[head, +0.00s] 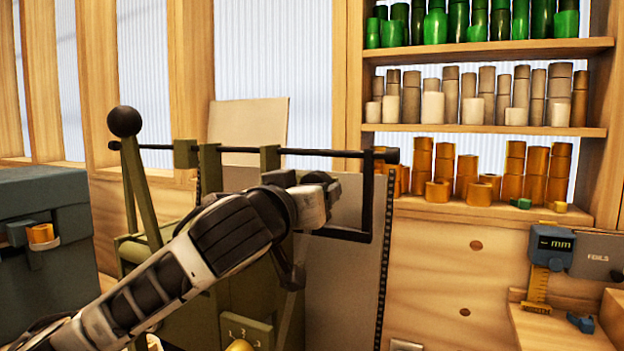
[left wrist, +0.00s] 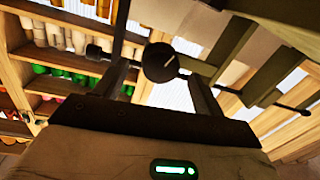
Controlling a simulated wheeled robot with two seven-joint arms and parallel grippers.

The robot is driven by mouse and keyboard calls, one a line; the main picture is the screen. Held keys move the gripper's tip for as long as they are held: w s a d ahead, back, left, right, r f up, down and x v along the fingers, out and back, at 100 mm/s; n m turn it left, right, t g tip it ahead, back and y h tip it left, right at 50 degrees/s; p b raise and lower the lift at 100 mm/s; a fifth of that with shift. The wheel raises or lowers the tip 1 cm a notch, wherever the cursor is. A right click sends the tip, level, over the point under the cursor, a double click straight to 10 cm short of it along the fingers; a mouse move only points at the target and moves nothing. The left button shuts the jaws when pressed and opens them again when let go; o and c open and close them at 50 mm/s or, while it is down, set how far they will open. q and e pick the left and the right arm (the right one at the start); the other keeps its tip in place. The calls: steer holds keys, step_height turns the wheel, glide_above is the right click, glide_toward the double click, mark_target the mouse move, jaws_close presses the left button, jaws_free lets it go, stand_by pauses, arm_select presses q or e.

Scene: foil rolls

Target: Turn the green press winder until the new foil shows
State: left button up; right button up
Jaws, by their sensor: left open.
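The green press (head: 209,160) stands at centre, partly hidden by my left arm. A black rod (head: 330,153) runs across its top, with a black crank (head: 367,200) at its right end. The crank's handle (head: 345,235) points left at the bottom. My left gripper (head: 328,192) is at the crank, left of its arm. In the left wrist view, the open fingers (left wrist: 160,78) stand either side of a round black end (left wrist: 160,62), apparently the handle's. I cannot tell whether they touch it. A grey sheet (head: 335,285) hangs behind, beside a dark perforated strip (head: 385,270).
A lever with a black ball (head: 125,121) rises left of the press. A blue-grey box (head: 45,225) stands at far left. Shelves (head: 490,48) with green, grey and orange rolls are at right. A blue gauge (head: 551,247) is at lower right.

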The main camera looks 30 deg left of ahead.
arm_select(q)
steer(key=shift+w+a+p, duration=0.2)
steer(key=shift+w+p, duration=0.1)
steer(key=shift+w, duration=1.2)
steer(key=shift+c, duration=0.3)
steer(key=c, duration=0.9)
steer(key=shift+m, duration=0.3)
steer(key=m, duration=1)
steer(key=m+t+h, duration=0.1)
steer(key=m, duration=0.9)
steer(key=shift+a+f+h, duration=0.1)
steer(key=shift+a+h, duration=0.05)
steer(key=shift+h, duration=0.15)
steer(key=shift+m, duration=0.3)
